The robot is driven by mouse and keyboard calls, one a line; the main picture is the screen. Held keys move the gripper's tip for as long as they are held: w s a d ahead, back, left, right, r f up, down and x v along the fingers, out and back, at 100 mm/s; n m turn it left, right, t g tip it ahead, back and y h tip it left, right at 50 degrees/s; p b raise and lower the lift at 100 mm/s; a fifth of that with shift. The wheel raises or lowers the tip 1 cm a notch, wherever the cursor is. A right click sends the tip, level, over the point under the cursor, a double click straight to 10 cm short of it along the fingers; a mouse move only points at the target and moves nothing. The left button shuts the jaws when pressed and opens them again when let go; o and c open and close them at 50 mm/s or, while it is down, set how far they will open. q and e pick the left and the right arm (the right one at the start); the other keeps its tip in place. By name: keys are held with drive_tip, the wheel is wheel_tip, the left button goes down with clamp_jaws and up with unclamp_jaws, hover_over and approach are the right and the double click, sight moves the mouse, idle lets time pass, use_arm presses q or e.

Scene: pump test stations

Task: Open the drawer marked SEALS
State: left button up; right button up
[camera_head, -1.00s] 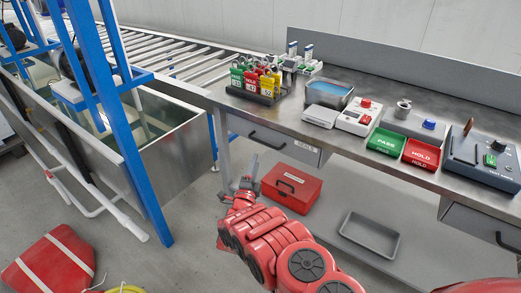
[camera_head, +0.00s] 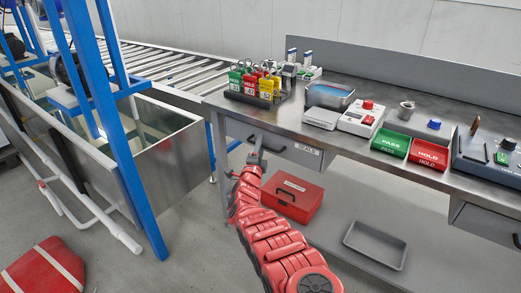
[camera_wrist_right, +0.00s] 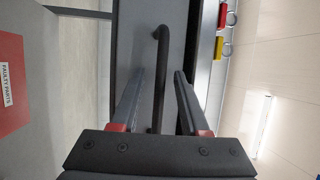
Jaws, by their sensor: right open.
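The drawer marked SEALS (camera_head: 285,152) is shut under the left part of the steel bench, with a white label (camera_head: 307,149) at its right side. Its dark bar handle is partly hidden by my right gripper (camera_head: 257,148) in the head view. In the right wrist view the handle (camera_wrist_right: 160,50) runs between the two open fingers of my right gripper (camera_wrist_right: 158,73), with a gap to each side. The fingers are not closed on it. My left gripper is out of view.
A red box (camera_head: 292,196) stands on the lower shelf below the drawer, close to my right arm. A grey tray (camera_head: 374,246) lies on that shelf. Padlocks on a rack (camera_head: 254,97) stand on the bench above. A blue post (camera_head: 137,190) rises at left.

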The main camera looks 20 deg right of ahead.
drive_tip(key=shift+c, duration=0.2)
clamp_jaws()
idle(1.2)
